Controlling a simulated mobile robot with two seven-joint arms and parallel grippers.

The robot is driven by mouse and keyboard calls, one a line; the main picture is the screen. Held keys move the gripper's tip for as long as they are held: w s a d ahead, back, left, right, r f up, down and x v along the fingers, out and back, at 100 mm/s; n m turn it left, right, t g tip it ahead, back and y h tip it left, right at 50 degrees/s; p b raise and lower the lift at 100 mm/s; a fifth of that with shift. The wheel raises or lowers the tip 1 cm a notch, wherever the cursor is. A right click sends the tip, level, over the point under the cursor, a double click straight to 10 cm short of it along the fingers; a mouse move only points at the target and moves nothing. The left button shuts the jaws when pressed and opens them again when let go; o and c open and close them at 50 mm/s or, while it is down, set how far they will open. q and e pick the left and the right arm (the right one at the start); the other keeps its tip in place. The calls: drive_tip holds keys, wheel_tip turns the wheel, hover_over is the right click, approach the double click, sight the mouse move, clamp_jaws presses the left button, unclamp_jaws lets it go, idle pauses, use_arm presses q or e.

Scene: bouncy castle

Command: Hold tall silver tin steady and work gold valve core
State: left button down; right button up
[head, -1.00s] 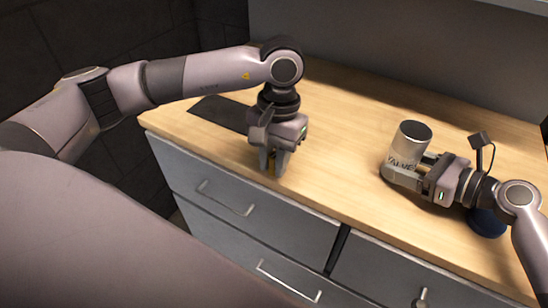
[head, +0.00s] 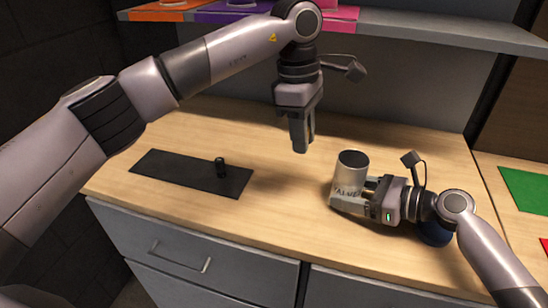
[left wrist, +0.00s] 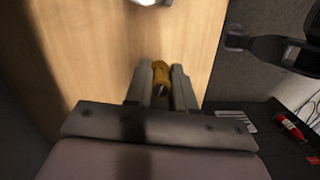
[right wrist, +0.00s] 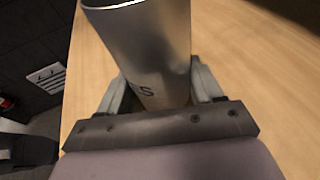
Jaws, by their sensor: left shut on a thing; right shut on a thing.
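The tall silver tin (head: 350,172) stands upright on the wooden counter, dark lettering on its side. My right gripper (head: 362,205) is shut around its lower part from the right. The tin also fills the middle of the right wrist view (right wrist: 150,55), between the fingers. My left gripper (head: 300,145) is up above the counter, pointing down, left of and higher than the tin. In the left wrist view, the gold valve core (left wrist: 161,75) is pinched between its two fingers. The valve core is hidden in the head view.
A dark blue round thing (head: 434,233) is under my right wrist. A grey shelf (head: 430,28) with coloured mats runs above the back. The counter's middle is clear.

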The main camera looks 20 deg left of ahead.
use_arm(q)
drive_tip(key=shift+w+d+r+n+t, duration=0.6)
drive_tip(key=shift+w+d+r+n, duration=0.3)
drive_tip(key=shift+d+r+n, duration=3.7)
wheel_tip(320, 180, down, 7)
drive_tip(key=a+n, duration=0.1)
drive_tip(key=shift+a, duration=0.15)
drive_tip(key=shift+r, duration=0.1)
drive_tip(key=c, duration=0.9)
unclamp_jaws()
drive_tip(key=r, duration=0.8)
drive_tip(key=s+a+r, duration=0.1)
drive_tip(key=r, duration=0.3)
